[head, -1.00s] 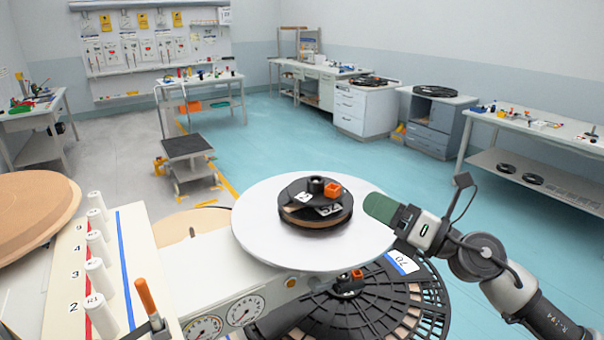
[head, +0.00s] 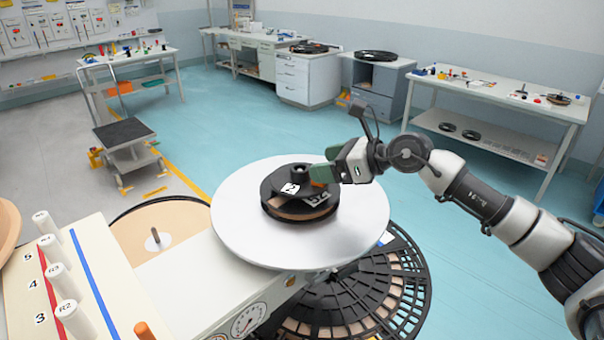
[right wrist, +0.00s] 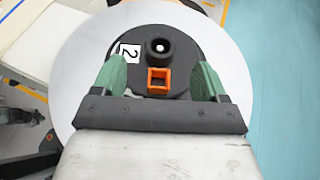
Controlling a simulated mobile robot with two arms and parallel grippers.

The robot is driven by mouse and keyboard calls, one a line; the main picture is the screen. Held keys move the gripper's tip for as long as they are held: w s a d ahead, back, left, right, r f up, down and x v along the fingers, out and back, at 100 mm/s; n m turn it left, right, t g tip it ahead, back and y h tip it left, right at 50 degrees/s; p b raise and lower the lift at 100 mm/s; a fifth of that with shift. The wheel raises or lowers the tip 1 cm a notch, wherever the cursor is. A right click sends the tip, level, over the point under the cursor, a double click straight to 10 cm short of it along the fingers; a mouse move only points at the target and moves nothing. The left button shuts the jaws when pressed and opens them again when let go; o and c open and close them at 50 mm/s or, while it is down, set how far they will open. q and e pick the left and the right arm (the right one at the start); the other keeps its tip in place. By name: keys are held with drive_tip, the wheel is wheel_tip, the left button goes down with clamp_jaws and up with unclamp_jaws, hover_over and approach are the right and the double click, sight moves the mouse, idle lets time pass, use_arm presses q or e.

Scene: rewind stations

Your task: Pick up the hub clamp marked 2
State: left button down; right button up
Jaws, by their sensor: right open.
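The hub clamp marked 2 (head: 299,173) is black, with a round knob, a white label and an orange square piece. It sits on a dark reel (head: 298,207) on the round white platter (head: 235,223). The right wrist view shows the clamp (right wrist: 158,47), its label reading 2 and its orange square socket. My right gripper (head: 335,173), with green fingers, is at the clamp's right side in the head view. In the right wrist view the gripper (right wrist: 160,78) is open, with its fingers on either side of the orange piece and apart from it. My left gripper is not in view.
A slotted black wheel (head: 370,300) lies below the platter. A cream board with white pegs (head: 72,318) stands at lower left, beside a brown disc (head: 180,215). A trolley (head: 125,145) and workbenches (head: 500,95) stand behind. The floor between is clear.

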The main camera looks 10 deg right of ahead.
sight(295, 169)
drive_tip(key=p+x, duration=0.2)
drive_tip(key=x, duration=0.1)
drive_tip(key=shift+w+a+f, duration=0.2)
drive_tip(key=shift+a+f, duration=0.05)
drive_tip(key=shift+w+a+f, duration=0.25)
drive_tip(key=shift+a+f, duration=0.05)
drive_tip(key=shift+f, duration=0.05)
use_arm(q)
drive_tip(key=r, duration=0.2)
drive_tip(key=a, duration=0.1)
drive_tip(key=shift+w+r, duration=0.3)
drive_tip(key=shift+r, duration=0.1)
use_arm(e)
drive_tip(key=shift+r, duration=0.1)
drive_tip(key=c, duration=1.2)
